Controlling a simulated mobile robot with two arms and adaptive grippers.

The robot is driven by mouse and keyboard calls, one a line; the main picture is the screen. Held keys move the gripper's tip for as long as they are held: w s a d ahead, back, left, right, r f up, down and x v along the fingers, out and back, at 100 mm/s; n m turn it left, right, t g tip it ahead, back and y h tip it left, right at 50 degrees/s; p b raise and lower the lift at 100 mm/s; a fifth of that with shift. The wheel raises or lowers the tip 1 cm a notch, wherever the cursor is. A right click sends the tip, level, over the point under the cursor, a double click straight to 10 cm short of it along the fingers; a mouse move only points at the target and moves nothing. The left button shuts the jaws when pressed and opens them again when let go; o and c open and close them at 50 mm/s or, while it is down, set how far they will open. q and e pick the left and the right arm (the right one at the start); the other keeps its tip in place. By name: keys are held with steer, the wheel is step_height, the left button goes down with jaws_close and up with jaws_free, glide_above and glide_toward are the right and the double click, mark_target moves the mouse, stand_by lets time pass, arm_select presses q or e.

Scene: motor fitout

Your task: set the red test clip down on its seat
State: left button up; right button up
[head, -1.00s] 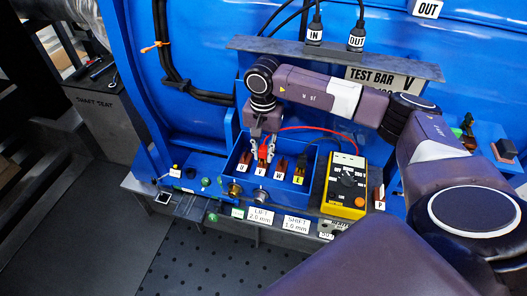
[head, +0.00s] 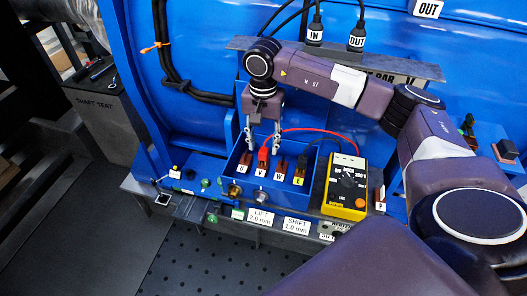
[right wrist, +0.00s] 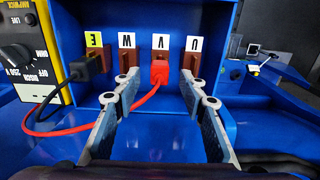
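The red test clip (head: 263,157) is on the terminal post at the V label in the blue terminal box (head: 311,193), its red lead running right to the yellow meter (head: 345,187). In the right wrist view the clip (right wrist: 160,72) stands in line with the V label (right wrist: 161,42). My right gripper (head: 263,138) is open above the box, one finger on each side of the clip. In the wrist view a clear gap shows between the clip and each fingertip (right wrist: 164,88). The clip's underside is hidden. My left gripper is not in view.
Brown posts marked U (right wrist: 193,62) and W (right wrist: 127,58) flank the clip closely. A black clip (right wrist: 85,68) sits on the E post. The box walls surround the posts. The grey test bar (head: 300,50) lies behind my arm.

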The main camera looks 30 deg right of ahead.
mark_target(264, 149)
step_height(264, 149, up, 7)
steer(key=shift+r, duration=0.15)
steer(key=shift+s, duration=0.15)
stand_by(0.5)
